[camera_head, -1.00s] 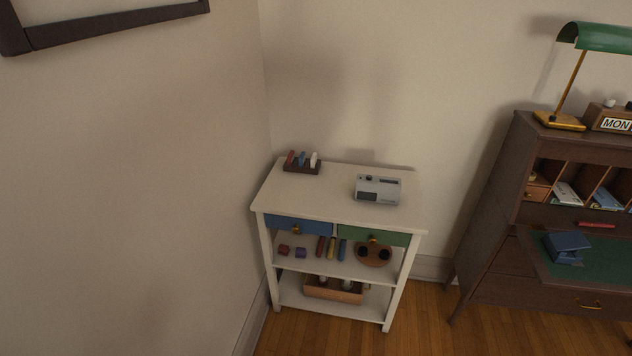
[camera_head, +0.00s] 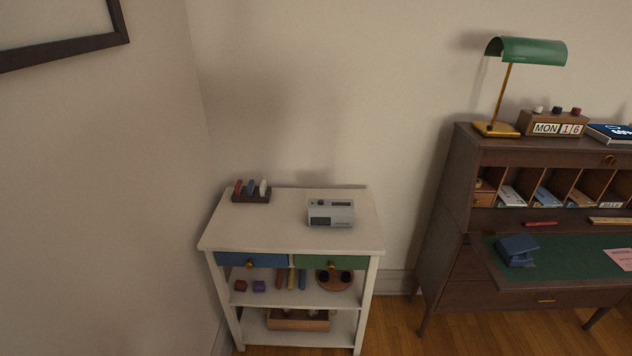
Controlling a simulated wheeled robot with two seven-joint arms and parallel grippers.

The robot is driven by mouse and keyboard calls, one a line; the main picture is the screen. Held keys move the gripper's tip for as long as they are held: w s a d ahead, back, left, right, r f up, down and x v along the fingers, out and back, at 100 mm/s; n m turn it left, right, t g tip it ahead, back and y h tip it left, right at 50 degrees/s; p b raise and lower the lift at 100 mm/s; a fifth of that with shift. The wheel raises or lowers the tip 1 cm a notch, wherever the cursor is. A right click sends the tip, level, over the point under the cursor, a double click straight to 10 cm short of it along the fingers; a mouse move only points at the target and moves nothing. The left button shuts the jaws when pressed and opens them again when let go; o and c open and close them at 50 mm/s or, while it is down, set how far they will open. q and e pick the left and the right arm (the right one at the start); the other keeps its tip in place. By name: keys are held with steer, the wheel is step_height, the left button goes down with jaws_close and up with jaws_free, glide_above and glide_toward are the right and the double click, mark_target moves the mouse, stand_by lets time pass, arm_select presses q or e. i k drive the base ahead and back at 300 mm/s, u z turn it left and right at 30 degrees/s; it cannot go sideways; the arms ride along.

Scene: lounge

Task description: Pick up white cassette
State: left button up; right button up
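A white cassette (camera_head: 263,187) stands upright in a small dark rack (camera_head: 251,197) on top of the white shelf unit (camera_head: 290,236). It is the rightmost in the rack, beside a blue cassette (camera_head: 251,187) and a red cassette (camera_head: 239,187). Neither of my grippers shows in the head view, so nothing of mine is near the rack in the picture.
A grey device (camera_head: 330,213) sits on the unit's top, right of the rack. Two drawers, blue (camera_head: 252,260) and green (camera_head: 331,262), are shut below. Walls stand behind and left of the unit. A brown desk (camera_head: 469,157) with a green lamp (camera_head: 527,51) is at the right.

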mark_target(263, 188)
steer(key=z, duration=0.45)
steer(key=i, duration=1.7)
steer(key=u, duration=0.8)
